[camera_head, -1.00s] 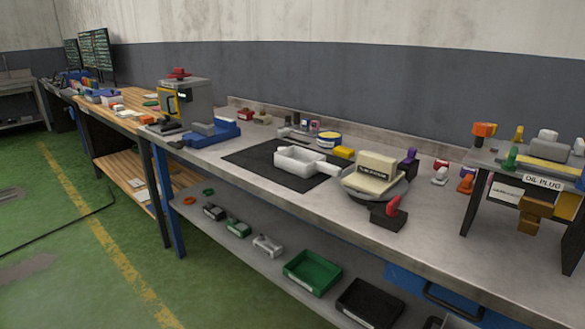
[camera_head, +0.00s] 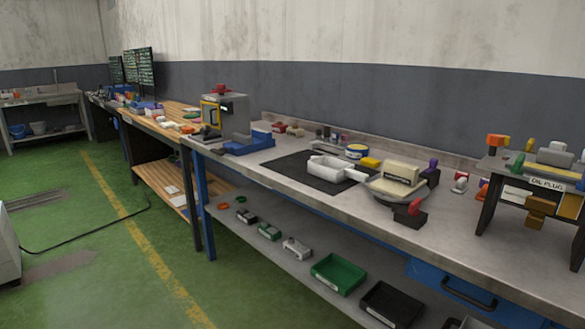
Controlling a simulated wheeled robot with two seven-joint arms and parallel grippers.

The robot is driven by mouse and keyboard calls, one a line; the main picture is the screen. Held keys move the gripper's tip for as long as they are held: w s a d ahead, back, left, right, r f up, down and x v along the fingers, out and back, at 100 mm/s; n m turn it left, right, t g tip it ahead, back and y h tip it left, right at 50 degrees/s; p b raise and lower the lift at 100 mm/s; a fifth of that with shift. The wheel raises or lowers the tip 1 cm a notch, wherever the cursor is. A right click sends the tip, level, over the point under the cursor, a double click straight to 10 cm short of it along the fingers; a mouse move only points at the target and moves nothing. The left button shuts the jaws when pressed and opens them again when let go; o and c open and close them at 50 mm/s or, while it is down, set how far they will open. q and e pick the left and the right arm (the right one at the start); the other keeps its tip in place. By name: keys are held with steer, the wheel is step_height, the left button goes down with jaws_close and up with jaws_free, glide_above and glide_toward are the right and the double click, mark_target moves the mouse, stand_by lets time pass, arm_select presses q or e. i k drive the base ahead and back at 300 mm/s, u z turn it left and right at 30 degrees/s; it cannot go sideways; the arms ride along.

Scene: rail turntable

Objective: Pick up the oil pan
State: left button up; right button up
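A white, open, box-like pan (camera_head: 324,169) with a short projection on its right side lies on a black mat (camera_head: 283,169) on the grey metal workbench (camera_head: 345,205). It looks like the oil pan, but I see no label on it. Neither of my grippers is in view.
A cream device (camera_head: 399,177) stands right of the pan. A blue fixture (camera_head: 249,145) and a grey machine (camera_head: 232,113) stand to the left, and a rack labelled oil plug (camera_head: 546,184) at the right. A green bin (camera_head: 338,272) is on the lower shelf. The green floor (camera_head: 90,260) is mostly clear.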

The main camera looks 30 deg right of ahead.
mark_target(340, 172)
steer(key=u, duration=0.05)
steer(key=i, duration=1.1)
steer(key=z, duration=0.35)
